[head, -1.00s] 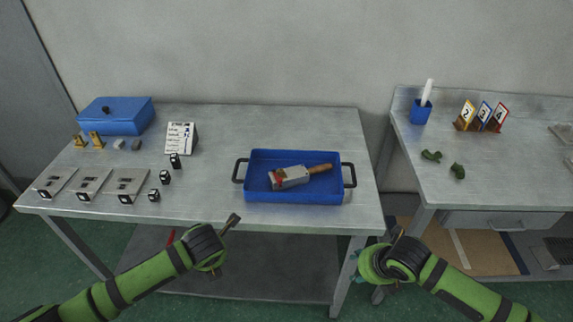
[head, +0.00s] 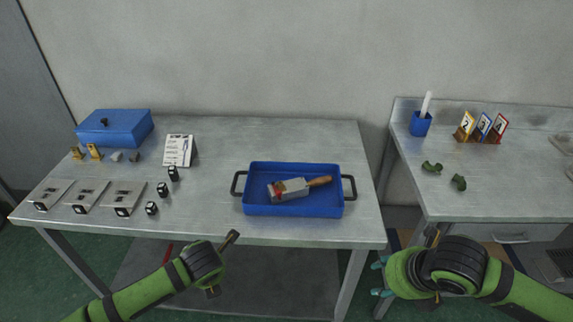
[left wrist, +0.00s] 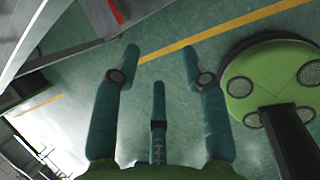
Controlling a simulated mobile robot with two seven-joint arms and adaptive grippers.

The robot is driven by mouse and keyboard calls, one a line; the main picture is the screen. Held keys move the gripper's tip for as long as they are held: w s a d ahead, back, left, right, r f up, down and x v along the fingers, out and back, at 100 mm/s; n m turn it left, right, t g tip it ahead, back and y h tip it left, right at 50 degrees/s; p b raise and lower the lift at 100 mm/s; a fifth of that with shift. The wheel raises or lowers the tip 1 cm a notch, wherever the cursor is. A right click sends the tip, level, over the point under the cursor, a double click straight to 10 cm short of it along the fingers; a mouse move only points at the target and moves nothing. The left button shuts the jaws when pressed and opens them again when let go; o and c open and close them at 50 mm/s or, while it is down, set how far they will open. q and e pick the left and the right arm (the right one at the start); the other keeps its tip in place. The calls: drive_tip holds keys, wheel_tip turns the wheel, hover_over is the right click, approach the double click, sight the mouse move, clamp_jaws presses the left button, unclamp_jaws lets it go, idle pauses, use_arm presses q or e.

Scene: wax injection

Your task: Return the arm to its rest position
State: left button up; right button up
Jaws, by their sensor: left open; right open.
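My left arm comes in at the lower left in the head view, in front of the main table and clear of its top. The left gripper's fingers are hidden there. In the left wrist view the left gripper (left wrist: 161,62) is open and empty, its teal fingers spread above the green floor. My right gripper (head: 379,279) is at the lower right in the head view, in front of the gap between the two tables. Its teal fingertips poke out to the left, apart, with nothing seen between them.
The main table (head: 300,143) bears a blue tray (head: 293,210) with a wooden-handled tool (head: 297,187), a blue box (head: 114,127), a card stand (head: 179,150), metal plates and small blocks. The right table (head: 465,205) holds a blue cup (head: 420,124), number cards and two green pieces.

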drive_tip(key=shift+w, duration=0.1)
idle(0.3)
